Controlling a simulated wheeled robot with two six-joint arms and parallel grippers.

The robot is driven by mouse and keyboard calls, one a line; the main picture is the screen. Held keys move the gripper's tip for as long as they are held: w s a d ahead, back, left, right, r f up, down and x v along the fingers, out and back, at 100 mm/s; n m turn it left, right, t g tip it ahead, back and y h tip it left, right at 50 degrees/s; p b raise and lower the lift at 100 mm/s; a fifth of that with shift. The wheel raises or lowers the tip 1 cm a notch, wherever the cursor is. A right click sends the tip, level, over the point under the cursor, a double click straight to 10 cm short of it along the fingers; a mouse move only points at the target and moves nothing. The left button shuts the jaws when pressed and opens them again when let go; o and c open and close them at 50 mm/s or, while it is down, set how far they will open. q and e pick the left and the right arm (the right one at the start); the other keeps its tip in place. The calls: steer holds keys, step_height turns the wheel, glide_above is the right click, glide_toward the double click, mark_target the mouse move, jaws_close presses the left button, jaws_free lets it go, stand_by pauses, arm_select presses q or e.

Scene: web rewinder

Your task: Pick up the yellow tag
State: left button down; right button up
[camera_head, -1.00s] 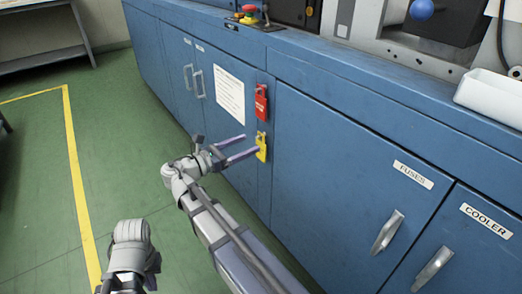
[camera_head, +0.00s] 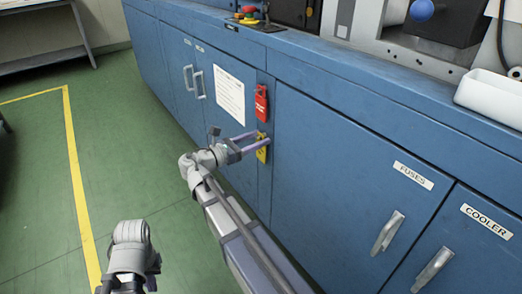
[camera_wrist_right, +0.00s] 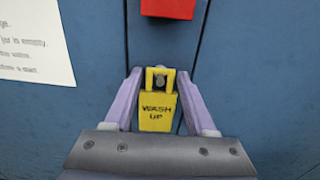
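The yellow tag (camera_head: 262,155) hangs on the blue cabinet front, below a red tag. In the right wrist view the yellow tag (camera_wrist_right: 157,112) reads "WRESH UP" or similar and hangs from a yellow loop around a small grey peg. My right gripper (camera_head: 260,139) is open at the tag. In the right wrist view its two purple fingers (camera_wrist_right: 159,72) stand one on each side of the tag, with a gap on both sides. Part of my left arm shows at the lower left of the head view, away from the cabinet; its fingers cannot be made out.
The red tag (camera_head: 262,103) hangs just above, also in the right wrist view (camera_wrist_right: 168,8). A white paper sheet (camera_head: 230,96) is on the door to its left. Door handles (camera_head: 388,232) stick out from the cabinet. Green floor (camera_head: 40,200) lies open at left.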

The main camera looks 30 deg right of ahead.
jaws_close()
arm_select(q)
steer(key=shift+a+r+p, duration=0.15)
steer(key=shift+r+p, duration=0.25)
arm_select(e)
steer(key=shift+r, duration=0.4)
stand_by(0.4)
